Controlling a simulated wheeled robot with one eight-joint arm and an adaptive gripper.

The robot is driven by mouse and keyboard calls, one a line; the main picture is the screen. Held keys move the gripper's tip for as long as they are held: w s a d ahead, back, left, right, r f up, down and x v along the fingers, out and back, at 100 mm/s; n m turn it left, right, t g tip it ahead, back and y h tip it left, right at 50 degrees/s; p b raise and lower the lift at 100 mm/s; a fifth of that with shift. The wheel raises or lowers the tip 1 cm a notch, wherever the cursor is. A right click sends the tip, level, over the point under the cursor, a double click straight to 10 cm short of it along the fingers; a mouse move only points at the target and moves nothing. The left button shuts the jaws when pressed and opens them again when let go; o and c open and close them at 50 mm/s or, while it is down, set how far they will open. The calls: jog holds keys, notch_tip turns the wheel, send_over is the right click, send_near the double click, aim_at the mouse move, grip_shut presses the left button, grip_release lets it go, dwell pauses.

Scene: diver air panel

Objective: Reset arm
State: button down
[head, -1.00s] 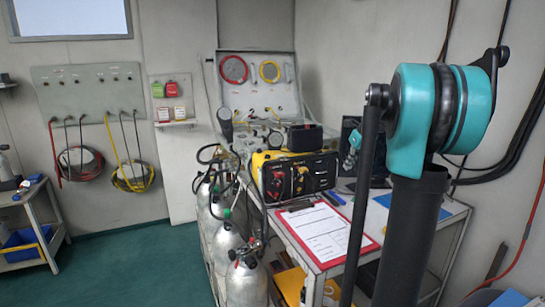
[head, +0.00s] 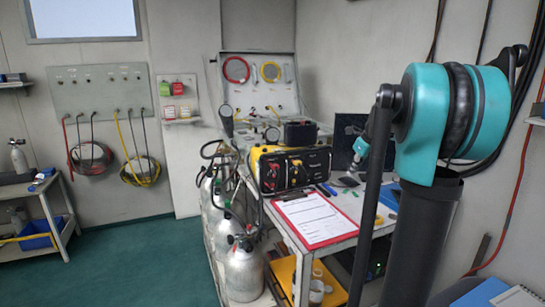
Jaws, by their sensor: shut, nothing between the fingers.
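My arm fills the right of the head view, with a large teal joint and dark links in front of the workbench. A small teal part shows beside the dark link, over the back of the bench, and looks like a piece of my arm. The yellow and black air panel (head: 291,170) stands on the bench (head: 345,236), left of my arm.
A red clipboard (head: 312,219) lies at the bench's front edge. Several silver cylinders (head: 243,271) stand left of the bench. An open case (head: 259,92) with gauges is behind. A cart (head: 62,203) stands far left. The green floor (head: 140,258) between is clear.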

jog(key=s+a+f+n, duration=0.3)
jog(key=s+f+n, duration=0.4)
jog(key=s+n, duration=0.2)
jog(key=s+a+f+n+h, duration=0.1)
jog(key=s+a+f+n, duration=0.3)
jog(key=s+f+n, duration=0.4)
jog(key=s+a+f+n+h, duration=0.1)
jog(key=s+a+f+n, duration=0.3)
jog(key=s+f+n, duration=0.4)
jog(key=s+n, duration=0.4)
jog(key=s, duration=0.3)
jog(key=shift+s+f, duration=0.15)
